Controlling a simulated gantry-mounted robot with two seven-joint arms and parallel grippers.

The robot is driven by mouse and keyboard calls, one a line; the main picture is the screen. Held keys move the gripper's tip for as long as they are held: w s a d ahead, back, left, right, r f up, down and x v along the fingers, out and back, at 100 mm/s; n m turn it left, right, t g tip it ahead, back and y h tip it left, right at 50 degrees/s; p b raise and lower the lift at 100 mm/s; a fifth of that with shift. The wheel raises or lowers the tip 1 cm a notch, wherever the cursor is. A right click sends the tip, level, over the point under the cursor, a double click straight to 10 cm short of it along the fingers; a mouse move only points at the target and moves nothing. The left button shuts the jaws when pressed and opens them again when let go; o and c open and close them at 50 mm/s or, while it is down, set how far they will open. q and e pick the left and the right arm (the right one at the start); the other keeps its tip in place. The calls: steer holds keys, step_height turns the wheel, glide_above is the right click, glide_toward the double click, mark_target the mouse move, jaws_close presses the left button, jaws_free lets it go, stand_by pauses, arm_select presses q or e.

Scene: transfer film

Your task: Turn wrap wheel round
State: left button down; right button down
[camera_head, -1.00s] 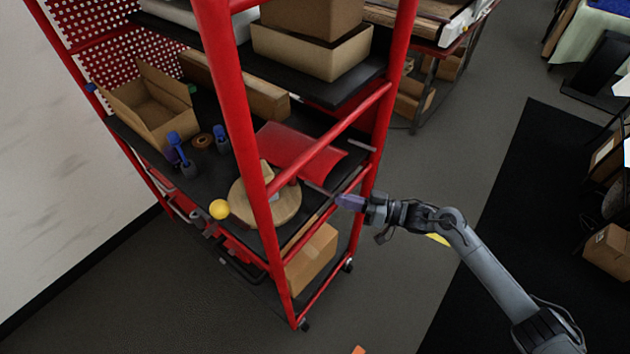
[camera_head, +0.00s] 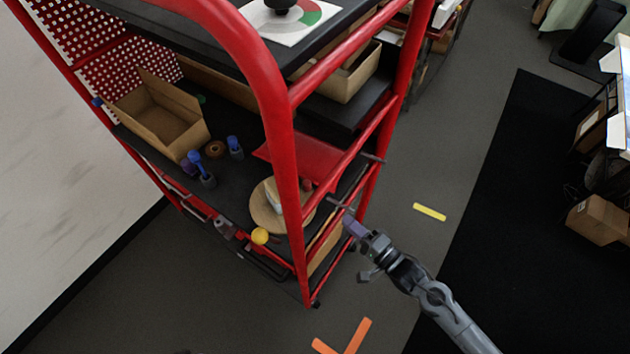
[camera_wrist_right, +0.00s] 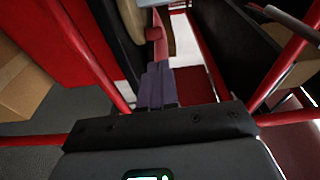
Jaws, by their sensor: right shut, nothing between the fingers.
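A round tan wooden wheel (camera_head: 262,216), apparently the wrap wheel, is on the black lower shelf of the red rack. A red post hides its right part, and a yellow ball (camera_head: 260,236) shows at its near edge. My right gripper (camera_head: 350,226) has purple fingers and is shut and empty at the rack's right side, apart from the yellow ball. In the right wrist view its fingers (camera_wrist_right: 157,86) are together, and a tan curved edge, perhaps the wheel, shows beyond them with a small red piece (camera_wrist_right: 154,33). My left gripper is out of view.
The rack's red posts and rails (camera_head: 283,140) stand between my right arm and the wheel. An open cardboard box (camera_head: 160,118), blue-handled tools (camera_head: 198,165) and a red sheet (camera_head: 300,153) are on the shelf.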

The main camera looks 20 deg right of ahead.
mark_target(310, 186)
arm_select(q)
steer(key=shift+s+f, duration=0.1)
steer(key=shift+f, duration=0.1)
arm_select(e)
steer(key=shift+m, duration=0.3)
steer(key=x, duration=1.3)
steer(key=shift+w+r, duration=0.1)
steer(key=shift+w, duration=0.2)
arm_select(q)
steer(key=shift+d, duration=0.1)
